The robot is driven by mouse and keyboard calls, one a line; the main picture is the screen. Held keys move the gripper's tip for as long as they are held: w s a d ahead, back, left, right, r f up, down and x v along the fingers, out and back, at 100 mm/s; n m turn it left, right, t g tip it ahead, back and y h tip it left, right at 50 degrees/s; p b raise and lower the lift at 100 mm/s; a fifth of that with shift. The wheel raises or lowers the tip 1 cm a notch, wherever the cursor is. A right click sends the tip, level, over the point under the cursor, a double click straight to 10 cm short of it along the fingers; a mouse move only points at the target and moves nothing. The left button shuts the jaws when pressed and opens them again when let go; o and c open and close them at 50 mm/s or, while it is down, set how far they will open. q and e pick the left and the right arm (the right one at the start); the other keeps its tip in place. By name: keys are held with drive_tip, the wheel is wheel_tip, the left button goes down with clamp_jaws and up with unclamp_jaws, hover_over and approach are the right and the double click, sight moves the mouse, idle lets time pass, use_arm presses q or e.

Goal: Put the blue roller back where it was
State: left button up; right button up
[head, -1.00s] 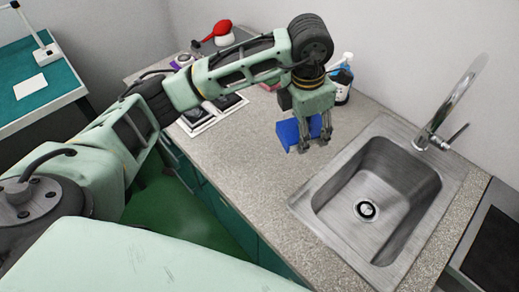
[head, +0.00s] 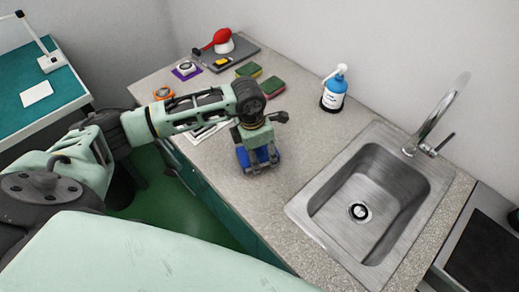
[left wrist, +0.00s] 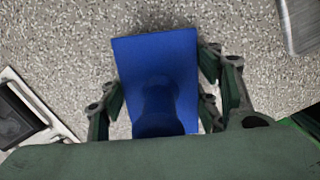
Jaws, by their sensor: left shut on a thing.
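The blue roller (head: 243,156) is in my left gripper (head: 260,168), above or on the speckled counter between the white-framed item and the sink. In the left wrist view the roller (left wrist: 158,65) shows as a blue, flat-faced piece with a darker rounded shape at its lower part. The fingers of my left gripper (left wrist: 162,95) stand on both sides of it, shut on it. The gripper hides part of the roller in the head view. I cannot tell whether the roller touches the counter. My right gripper is not in view.
A steel sink (head: 298,207) with a faucet (head: 435,125) lies to the right. A grey tray (head: 247,51) is at the back. A white-framed item (head: 207,133) is partly under my arm.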

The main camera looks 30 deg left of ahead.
use_arm(q)
drive_tip(key=shift+f, duration=0.1)
drive_tip(key=shift+o, duration=0.2)
drive_tip(key=shift+s+f+b, duration=0.1)
drive_tip(key=shift+f+b, duration=0.35)
drive_tip(key=shift+b, duration=0.25)
drive_tip(key=shift+s+f, duration=0.15)
drive_tip(key=shift+c, duration=1.2)
drive_tip(key=o, duration=1.3)
drive_tip(key=shift+w+f, duration=0.15)
drive_tip(key=shift+w, duration=0.05)
drive_tip(key=shift+o, duration=0.2)
